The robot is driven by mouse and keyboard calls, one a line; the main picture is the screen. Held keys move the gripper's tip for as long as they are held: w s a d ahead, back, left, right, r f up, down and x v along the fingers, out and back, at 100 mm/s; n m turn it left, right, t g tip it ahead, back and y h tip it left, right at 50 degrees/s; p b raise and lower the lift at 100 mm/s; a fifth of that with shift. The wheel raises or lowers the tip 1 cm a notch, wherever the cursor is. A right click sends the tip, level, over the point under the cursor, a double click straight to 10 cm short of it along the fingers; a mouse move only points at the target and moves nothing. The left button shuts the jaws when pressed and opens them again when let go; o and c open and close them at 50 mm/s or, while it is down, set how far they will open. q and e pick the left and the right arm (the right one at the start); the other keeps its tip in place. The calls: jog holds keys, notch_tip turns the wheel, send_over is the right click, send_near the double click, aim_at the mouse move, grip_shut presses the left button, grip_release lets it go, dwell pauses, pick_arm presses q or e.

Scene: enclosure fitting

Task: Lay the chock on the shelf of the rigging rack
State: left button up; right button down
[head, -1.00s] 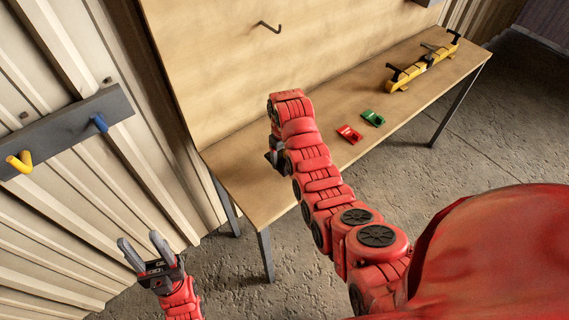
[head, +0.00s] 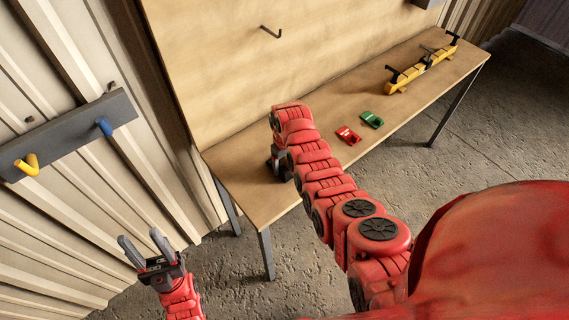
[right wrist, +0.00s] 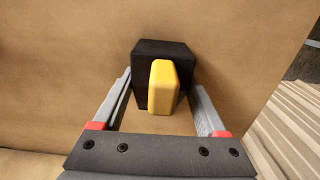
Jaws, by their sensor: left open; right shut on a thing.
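My right gripper (head: 281,172) is over the near left part of the wooden bench, mostly hidden behind its own wrist in the head view. In the right wrist view it is shut on a black block with a yellow grip (right wrist: 163,86), which I take for the chock. The wooden surface shows behind the block; I cannot tell whether they touch. My left gripper (head: 143,240) is open and empty, low at the left, apart from the bench. No thing is clearly recognisable as the rigging rack's shelf; a dark wall rail (head: 65,137) carries a yellow hook and a blue hook.
The wooden bench (head: 235,190) has a tall back panel (head: 220,60) with a dark hook (head: 270,32). On it lie a red piece (head: 348,135), a green piece (head: 372,119) and a long yellow tool (head: 425,65). The bench top between them is mostly clear.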

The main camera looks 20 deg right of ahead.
grip_release()
jog(key=shift+r, duration=0.15)
